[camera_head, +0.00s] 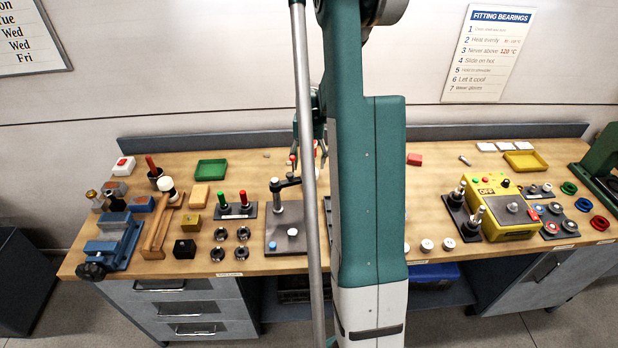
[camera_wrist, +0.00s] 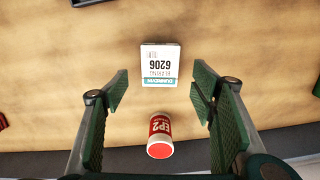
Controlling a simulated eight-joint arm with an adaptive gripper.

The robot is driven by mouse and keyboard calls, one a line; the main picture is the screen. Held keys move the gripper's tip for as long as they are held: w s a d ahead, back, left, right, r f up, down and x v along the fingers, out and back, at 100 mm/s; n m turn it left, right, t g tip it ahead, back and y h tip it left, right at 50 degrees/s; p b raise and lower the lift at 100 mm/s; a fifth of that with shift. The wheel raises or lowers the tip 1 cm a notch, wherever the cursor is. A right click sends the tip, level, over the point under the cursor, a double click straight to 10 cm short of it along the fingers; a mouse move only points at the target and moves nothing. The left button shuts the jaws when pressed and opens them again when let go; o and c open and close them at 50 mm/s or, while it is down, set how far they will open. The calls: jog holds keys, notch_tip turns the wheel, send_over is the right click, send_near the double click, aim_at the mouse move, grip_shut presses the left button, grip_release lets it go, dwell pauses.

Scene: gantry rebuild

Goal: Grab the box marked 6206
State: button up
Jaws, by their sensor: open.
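The box marked 6206 (camera_wrist: 160,64) shows in the wrist view, a small white box with a teal band, lying on the wooden bench. Its print appears upside down. My gripper (camera_wrist: 160,102) is open and empty, its two green-padded fingers apart on either side of the picture. The box lies ahead of the fingertips, roughly centred between them and not touched. In the head view my own arm covers the middle of the bench, and I cannot make out the box there.
A red and white can marked EP2 (camera_wrist: 160,136) stands between my fingers in the wrist view, near the bench's back edge. Bare wood surrounds the box. In the head view, a yellow tray (camera_head: 541,168) and a green tray (camera_head: 211,161) lie on the bench (camera_head: 440,190).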

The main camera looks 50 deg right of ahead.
jog(key=shift+f, duration=0.15)
jog(key=shift+s+a+f, duration=0.1)
jog(key=shift+f, duration=2.4)
jog(key=shift+c, duration=0.6)
jog(key=c, duration=1)
